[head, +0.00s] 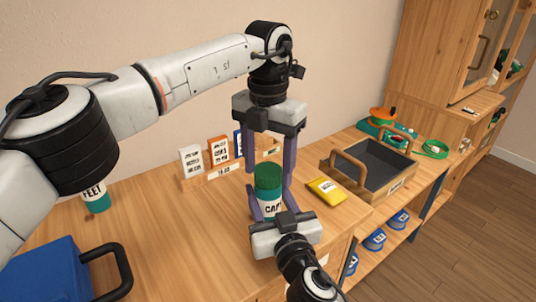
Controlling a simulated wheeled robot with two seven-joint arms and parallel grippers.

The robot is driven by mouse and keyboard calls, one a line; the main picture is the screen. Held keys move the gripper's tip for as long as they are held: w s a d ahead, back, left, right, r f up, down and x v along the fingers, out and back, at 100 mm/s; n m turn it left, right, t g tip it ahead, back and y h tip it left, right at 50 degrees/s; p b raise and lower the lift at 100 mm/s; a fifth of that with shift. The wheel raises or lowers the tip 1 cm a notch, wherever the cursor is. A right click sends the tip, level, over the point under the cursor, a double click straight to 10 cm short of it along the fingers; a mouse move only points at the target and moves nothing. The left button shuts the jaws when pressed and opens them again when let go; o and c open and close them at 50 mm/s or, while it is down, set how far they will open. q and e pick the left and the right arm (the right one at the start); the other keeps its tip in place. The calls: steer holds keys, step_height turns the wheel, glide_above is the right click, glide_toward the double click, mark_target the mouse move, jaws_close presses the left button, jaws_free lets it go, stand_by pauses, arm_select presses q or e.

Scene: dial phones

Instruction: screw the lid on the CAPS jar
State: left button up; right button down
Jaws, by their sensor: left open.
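The CAPS jar (271,209) stands upright near the front edge of the wooden bench, its label partly hidden. A dark green lid (268,170) sits on top of the jar; I cannot tell how tightly it is seated. My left gripper (270,183) points down from above, open, with its long purple fingers on either side of the lid. My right gripper (271,200) reaches in from the front, below the left one. Its fingers are shut on the jar's body from both sides.
A rack of labelled cards (219,160) stands behind the jar. A yellow packet (326,190) and a dark wooden-handled tray (372,163) lie to the right. A FEET jar (96,201) and a blue case (45,272) are on the left. The bench between them is clear.

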arm_select(q)
steer(key=c, duration=1.1)
steer(key=o, duration=1.2)
step_height(320, 180, up, 8)
steer(key=shift+f, duration=0.25)
